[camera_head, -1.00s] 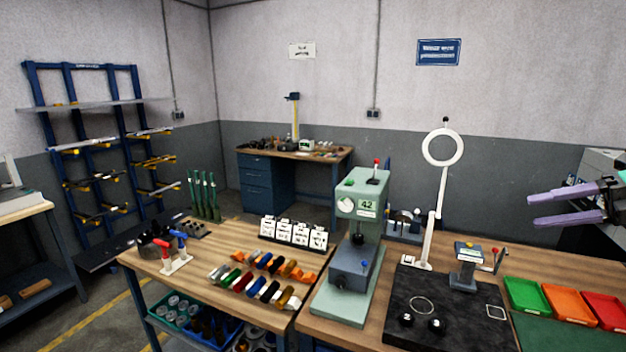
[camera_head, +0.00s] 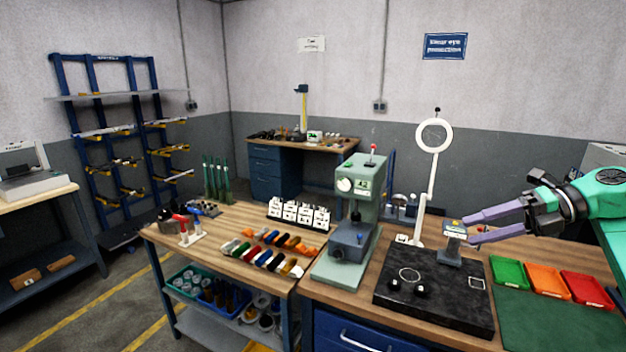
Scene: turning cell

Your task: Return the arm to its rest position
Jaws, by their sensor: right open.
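My right gripper (camera_head: 472,227) comes in from the right edge, with two long purple fingers, a black hand and a green wrist. Its fingers are apart and nothing is between them. In the picture its tips lie beside the small grey post device (camera_head: 452,245) on the black plate (camera_head: 425,312); I cannot tell whether they touch it. The gripper is above the bench, over the area behind the coloured trays. My left gripper is not in view.
A green press (camera_head: 355,215) and a white ring lamp (camera_head: 431,180) stand on the wooden bench. Green, orange (camera_head: 548,280) and red trays lie below the right arm. Open floor (camera_head: 125,285) is at lower left.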

